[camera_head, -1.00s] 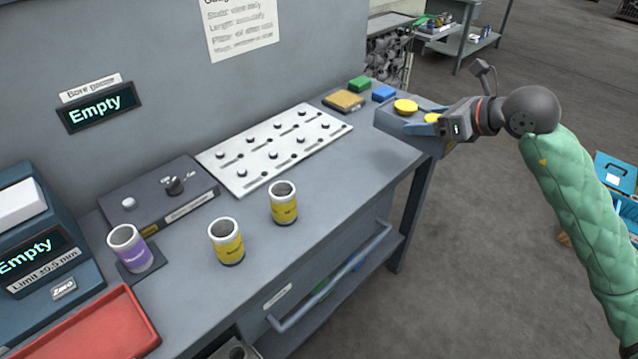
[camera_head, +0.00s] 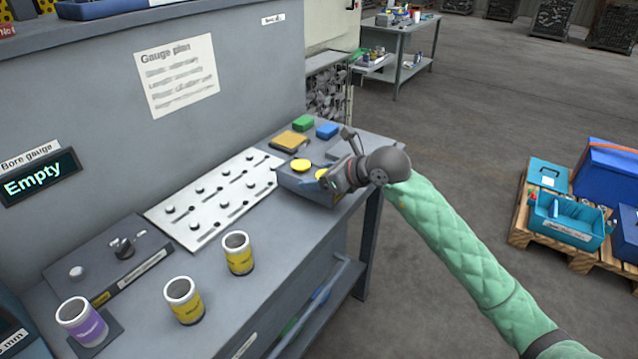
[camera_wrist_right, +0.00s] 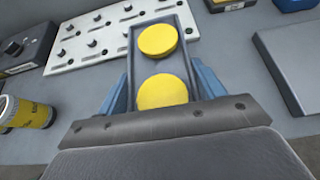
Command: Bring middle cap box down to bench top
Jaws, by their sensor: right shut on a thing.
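The cap box (camera_head: 303,190) is a narrow grey open box with two round yellow caps in it, over the far right end of the bench top (camera_head: 265,285). My right gripper (camera_head: 320,179) is shut on it from the right. In the right wrist view the box (camera_wrist_right: 178,65) lies between the blue fingers of my right gripper (camera_wrist_right: 161,88), caps facing up. It looks level. I cannot tell whether its underside touches the bench. My left gripper is not in view.
A white slotted plate (camera_head: 205,195) lies left of the box. Two yellow-banded cups (camera_head: 184,301) and a purple-banded cup (camera_head: 82,322) stand nearer. A flat grey case (camera_wrist_right: 290,62) is close right.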

